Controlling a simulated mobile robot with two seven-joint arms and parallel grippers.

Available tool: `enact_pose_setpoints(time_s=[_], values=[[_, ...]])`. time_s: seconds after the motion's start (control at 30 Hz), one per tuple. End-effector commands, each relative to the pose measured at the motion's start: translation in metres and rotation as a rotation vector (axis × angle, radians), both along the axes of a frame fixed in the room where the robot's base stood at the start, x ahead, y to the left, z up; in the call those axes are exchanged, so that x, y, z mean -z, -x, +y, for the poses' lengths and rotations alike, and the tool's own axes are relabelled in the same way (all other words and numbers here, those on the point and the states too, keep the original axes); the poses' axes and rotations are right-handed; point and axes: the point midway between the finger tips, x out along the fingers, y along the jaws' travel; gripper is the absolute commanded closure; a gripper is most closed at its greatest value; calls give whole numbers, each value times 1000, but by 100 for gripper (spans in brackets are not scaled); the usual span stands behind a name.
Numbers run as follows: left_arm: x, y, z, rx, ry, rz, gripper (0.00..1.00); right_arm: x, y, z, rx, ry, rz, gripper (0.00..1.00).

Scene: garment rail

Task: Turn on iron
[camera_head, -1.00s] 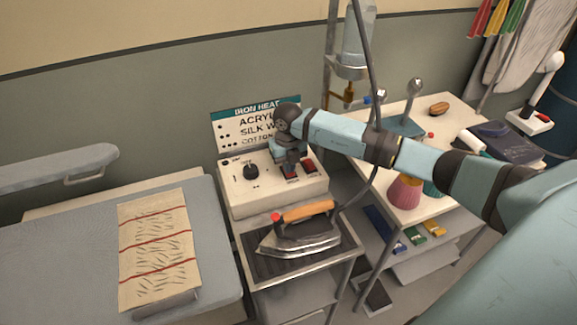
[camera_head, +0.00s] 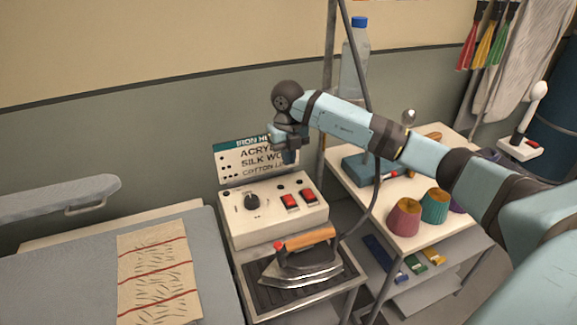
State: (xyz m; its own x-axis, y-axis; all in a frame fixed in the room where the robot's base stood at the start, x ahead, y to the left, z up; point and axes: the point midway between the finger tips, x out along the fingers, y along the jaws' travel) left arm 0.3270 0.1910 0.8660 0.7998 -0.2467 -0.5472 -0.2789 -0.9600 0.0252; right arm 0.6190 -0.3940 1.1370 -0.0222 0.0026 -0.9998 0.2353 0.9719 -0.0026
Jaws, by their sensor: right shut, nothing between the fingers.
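The iron (camera_head: 300,265) has a wooden handle and a red knob. It rests on a dark ridged pad on a small metal stand. Behind it is a white control box (camera_head: 270,225) with a black dial (camera_head: 252,202) and two red rocker switches, a left one (camera_head: 290,201) and a right one (camera_head: 309,196). I cannot tell the switches' positions clearly. My right gripper (camera_head: 290,157) is shut and empty. It points down above and behind the box, in front of the fabric sign, touching nothing that I can see. My left gripper is not in view.
A fabric-heat sign (camera_head: 244,165) stands behind the box. A padded board with a striped cloth (camera_head: 155,270) is at left. A water bottle (camera_head: 352,60) hangs by a pole, and a cord runs down to the iron.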

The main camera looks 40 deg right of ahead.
Motion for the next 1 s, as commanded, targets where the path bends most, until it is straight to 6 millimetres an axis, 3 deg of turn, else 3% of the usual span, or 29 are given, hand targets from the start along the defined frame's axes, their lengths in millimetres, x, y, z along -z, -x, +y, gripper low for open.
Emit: enact_pose_setpoints(time_s=[0.33,0.47,1.0], values=[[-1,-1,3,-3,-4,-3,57,0,0,0,11,0,1,100],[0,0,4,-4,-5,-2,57,0,-1,-1,100,1,6,100],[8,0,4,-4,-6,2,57,-1,-6,-3,1191,53,77,100]])
